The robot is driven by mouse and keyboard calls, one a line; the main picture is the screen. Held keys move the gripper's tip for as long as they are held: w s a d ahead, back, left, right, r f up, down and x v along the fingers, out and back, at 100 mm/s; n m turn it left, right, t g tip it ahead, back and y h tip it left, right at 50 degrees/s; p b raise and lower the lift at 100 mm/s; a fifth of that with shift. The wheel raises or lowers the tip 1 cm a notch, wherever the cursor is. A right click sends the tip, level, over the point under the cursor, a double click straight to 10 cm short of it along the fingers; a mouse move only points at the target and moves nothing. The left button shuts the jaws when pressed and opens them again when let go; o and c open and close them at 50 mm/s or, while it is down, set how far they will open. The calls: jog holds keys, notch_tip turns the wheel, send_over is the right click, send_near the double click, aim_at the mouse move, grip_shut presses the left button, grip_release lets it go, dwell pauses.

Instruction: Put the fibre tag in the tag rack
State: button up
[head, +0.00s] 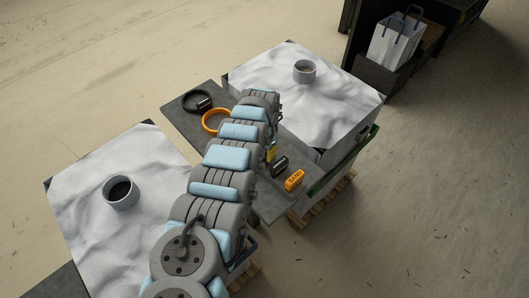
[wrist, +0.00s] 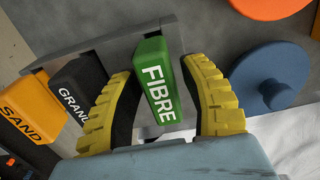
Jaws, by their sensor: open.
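The green fibre tag (wrist: 158,82), lettered FIBRE in white, stands between the two yellow ridged fingers of my gripper (wrist: 164,98) in the wrist view. The fingers are open, with a gap on the right side of the tag; contact on the left is unclear. A grey bar (wrist: 103,48), apparently the tag rack, runs behind the tag. The black tag (wrist: 80,88) and the orange SAND tag (wrist: 32,109) are in line to the left. How the fibre tag is seated is hidden. In the head view my arm hides the fibre tag; a yellow fingertip (head: 271,153) shows.
A blue round piece with a knob (wrist: 271,80) lies right of my gripper, with an orange piece (wrist: 270,7) above. On the dark board, a black ring (head: 185,104) and an orange ring (head: 208,128) lie left of my arm. White-topped blocks with cups (head: 120,192) flank the board.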

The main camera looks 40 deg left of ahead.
notch_tip(320, 180, up, 12)
jog(key=shift+b, duration=0.3)
dwell(0.8)
jog(key=shift+r, duration=0.1)
